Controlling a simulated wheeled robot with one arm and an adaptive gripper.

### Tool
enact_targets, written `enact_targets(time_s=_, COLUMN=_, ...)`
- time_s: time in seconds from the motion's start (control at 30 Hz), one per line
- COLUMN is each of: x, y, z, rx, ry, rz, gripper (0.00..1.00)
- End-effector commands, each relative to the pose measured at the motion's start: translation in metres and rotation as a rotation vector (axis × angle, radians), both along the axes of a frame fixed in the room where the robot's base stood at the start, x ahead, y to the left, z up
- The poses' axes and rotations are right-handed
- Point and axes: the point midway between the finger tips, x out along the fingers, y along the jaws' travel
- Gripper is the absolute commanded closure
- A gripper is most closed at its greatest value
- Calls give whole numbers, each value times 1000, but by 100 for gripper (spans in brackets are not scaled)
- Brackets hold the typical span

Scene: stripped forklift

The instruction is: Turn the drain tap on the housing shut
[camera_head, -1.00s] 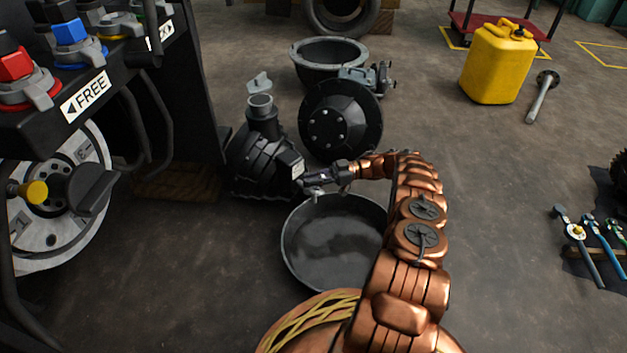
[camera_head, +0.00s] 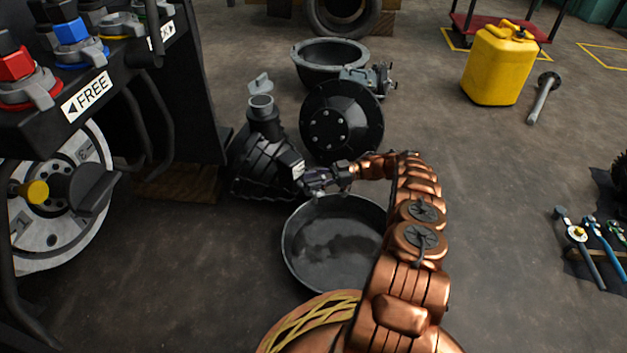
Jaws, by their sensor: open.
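The black ribbed housing (camera_head: 262,160) stands on the floor left of centre, with an open filler neck (camera_head: 262,108) on top. My copper arm reaches in from the lower right. My gripper (camera_head: 308,182) is open at the housing's lower right side, close to it. The drain tap cannot be made out; the gripper covers that spot. Whether the fingers touch anything there is too small to tell. A round dark pan (camera_head: 300,262) lies on the floor below the gripper, with a darker wet-looking patch inside.
A black round cover (camera_head: 342,122) stands right behind the housing, near my wrist. A grey bowl-shaped casing (camera_head: 312,68) is behind it. The forklift panel (camera_head: 100,60) rises at left. A yellow canister (camera_head: 497,66) and tools (camera_head: 590,245) are at right.

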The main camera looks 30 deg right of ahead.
Motion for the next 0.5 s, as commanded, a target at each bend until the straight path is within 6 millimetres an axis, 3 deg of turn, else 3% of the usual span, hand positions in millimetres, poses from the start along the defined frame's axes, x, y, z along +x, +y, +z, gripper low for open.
enact_targets(time_s=0.5, x=0, y=-1, z=10, rx=0, ry=0, rz=-1, gripper=56)
